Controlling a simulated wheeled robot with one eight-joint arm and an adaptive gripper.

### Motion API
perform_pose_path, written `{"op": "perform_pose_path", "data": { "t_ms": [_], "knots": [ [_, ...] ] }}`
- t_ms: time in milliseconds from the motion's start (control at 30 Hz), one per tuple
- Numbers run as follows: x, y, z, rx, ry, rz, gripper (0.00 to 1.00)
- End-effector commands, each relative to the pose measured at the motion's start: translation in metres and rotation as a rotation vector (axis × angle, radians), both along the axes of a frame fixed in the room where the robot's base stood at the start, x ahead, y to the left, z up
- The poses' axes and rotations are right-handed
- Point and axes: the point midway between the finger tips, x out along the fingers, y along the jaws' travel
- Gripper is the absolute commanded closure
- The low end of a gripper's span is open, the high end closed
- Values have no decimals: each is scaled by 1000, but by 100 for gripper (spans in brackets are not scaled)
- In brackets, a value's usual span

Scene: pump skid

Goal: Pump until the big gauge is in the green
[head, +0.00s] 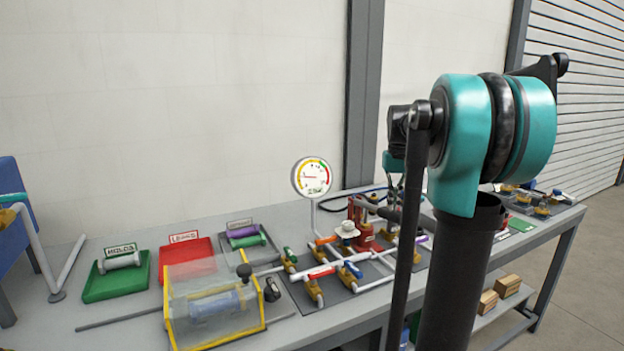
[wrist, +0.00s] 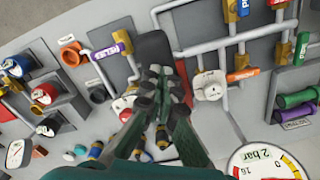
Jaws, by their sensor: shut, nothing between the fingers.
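The big round gauge (head: 311,177) stands on a thin post at the back of the bench. Its face has yellow and red on the arc, and its red needle points left; the exact reading is too small to tell. The red hand pump (head: 362,222) stands right of the gauge, with a dark lever partly hidden by my arm. My gripper (wrist: 155,84) is shut and empty above the pump area. In the head view my arm largely hides it.
Pipes with coloured valve handles (head: 322,271) lie in front of the pump. A yellow-framed clear box (head: 213,305) and red (head: 172,262) and green (head: 103,288) trays are at the left.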

Motion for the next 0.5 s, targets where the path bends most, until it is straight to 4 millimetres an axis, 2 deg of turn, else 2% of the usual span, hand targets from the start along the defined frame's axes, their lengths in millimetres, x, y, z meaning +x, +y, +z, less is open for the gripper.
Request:
{"op": "perform_pose_path", "data": {
  "t_ms": [500],
  "knots": [
    [1, 0, -40, 0, -1, 0, 100]
  ]
}}
